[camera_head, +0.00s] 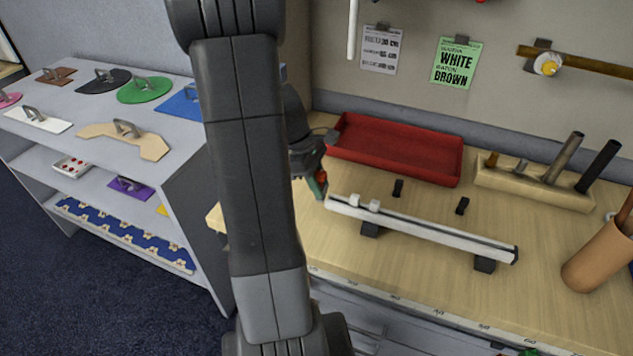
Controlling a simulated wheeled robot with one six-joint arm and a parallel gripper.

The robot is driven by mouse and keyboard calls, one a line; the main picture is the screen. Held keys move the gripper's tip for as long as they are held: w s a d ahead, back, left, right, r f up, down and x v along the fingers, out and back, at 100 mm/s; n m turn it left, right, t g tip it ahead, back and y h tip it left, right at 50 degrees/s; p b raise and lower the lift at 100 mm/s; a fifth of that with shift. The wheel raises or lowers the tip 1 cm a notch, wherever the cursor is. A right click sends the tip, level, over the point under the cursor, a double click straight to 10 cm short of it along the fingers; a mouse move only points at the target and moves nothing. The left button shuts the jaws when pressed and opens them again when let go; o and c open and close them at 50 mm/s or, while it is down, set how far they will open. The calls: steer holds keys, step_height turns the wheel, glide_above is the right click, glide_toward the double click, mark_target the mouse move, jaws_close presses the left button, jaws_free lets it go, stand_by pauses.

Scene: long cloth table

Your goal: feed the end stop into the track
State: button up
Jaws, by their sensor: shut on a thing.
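The track (437,233) is a long white rail lying across dark supports on the wooden bench. Its left end is near my gripper, and its right end has a dark cap (515,255). Two small white gliders (353,200) sit on it near the left end. My gripper (319,186) is just above and beside the left end of the track, partly hidden by my arm. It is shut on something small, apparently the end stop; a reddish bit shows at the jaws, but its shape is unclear. I cannot tell whether it touches the track.
Two small black pieces (398,187) (462,205) stand behind the track. A red tray (395,148) lies at the back, a wooden holder with upright rods (530,184) to its right. A tan cup (597,258) is at far right. A grey shelf (180,210) stands at left.

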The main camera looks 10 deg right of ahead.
steer(key=shift+s+d, duration=0.65)
steer(key=shift+d, duration=0.3)
steer(key=shift+s+d, duration=0.65)
steer(key=shift+d, duration=0.25)
steer(key=o, duration=1)
steer(key=shift+r, duration=0.1)
steer(key=v, duration=1.3)
steer(key=shift+a+r, duration=0.15)
steer(key=shift+r, duration=0.15)
steer(key=shift+f, duration=0.1)
steer(key=x, duration=1.3)
steer(key=shift+f, duration=0.3)
steer(key=shift+w, duration=0.15)
